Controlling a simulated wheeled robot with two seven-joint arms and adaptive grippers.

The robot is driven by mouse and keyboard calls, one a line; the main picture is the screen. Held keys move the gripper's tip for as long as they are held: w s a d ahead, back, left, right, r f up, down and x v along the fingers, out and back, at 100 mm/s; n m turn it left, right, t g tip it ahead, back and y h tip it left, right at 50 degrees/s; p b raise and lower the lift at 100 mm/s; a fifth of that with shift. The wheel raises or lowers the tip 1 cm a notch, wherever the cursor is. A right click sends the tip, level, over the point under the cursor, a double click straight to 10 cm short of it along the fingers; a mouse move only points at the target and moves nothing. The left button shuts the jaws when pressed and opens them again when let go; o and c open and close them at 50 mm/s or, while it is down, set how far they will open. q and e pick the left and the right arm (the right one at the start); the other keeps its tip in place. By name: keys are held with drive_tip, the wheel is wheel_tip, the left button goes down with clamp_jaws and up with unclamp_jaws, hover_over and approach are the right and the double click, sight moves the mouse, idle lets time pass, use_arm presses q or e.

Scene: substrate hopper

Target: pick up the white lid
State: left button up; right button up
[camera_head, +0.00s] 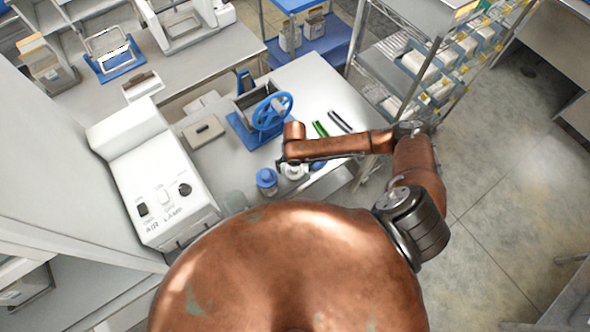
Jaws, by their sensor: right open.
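A small round white thing, which looks like the white lid (293,172), is near the front edge of the grey table. My right arm reaches in from the right above it and hides part of it. My right gripper (284,163) is open, at the lid's upper left in the picture; its fingers are small and dark, and I cannot tell whether they touch the lid. A jar with a blue lid (266,177) stands just left of the white lid. Another small blue-and-white item (317,166) is partly hidden under my right forearm. My left gripper is not in view.
A blue hand-wheel device (270,112) stands behind the gripper. A green tool (320,129) and a dark tool (340,121) lie to its right. A white box with switches (160,190) stands at the left. A wire rack (400,75) stands at the back right.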

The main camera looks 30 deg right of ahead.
drive_tip(key=c, duration=0.9)
drive_tip(key=shift+c, duration=0.2)
